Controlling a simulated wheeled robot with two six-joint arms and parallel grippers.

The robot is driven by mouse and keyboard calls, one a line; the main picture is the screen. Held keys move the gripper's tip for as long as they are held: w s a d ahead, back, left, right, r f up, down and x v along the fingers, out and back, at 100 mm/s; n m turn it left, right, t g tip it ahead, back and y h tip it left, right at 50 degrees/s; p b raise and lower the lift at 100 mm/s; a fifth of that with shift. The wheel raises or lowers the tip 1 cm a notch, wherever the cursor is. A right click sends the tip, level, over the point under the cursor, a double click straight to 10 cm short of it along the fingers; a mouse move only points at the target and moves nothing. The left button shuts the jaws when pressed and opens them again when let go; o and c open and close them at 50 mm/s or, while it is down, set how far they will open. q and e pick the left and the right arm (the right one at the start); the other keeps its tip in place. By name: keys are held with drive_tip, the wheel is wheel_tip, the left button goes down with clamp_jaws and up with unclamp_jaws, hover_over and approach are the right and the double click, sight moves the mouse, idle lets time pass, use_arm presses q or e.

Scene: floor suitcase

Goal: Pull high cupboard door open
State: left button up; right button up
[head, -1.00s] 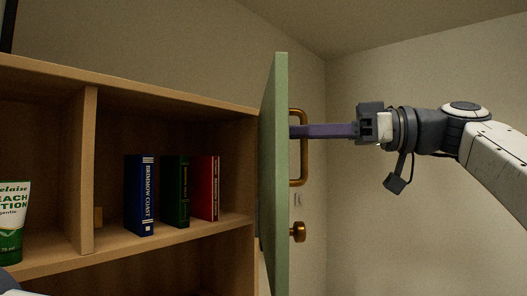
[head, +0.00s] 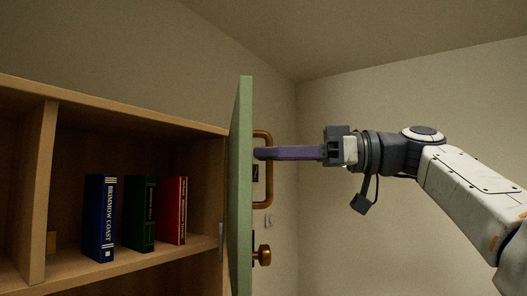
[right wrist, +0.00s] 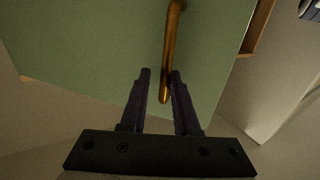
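The green cupboard door (head: 240,200) stands swung out from the cupboard, seen almost edge-on in the head view. It fills much of the right wrist view (right wrist: 90,45). Its brass bar handle (head: 268,190) is on the right-hand face. My right gripper (head: 258,153) reaches in from the right, its fingertips at the upper part of the handle. In the right wrist view my right gripper (right wrist: 160,74) has its fingers apart, with the handle (right wrist: 168,50) running between them and gaps visible. My left gripper is not in view.
The wooden cupboard (head: 130,113) is open at the left. A blue book (head: 100,218), a green book (head: 140,214) and a red book (head: 173,210) stand on its shelf. A brass knob (head: 263,255) shows behind the door.

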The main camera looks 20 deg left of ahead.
drive_tip(key=w+d+p, duration=0.3)
drive_tip(key=w+d, duration=0.3)
drive_tip(key=d, duration=0.1)
drive_tip(key=shift+d+p, duration=0.3)
idle(0.5)
drive_tip(key=shift+c, duration=0.4)
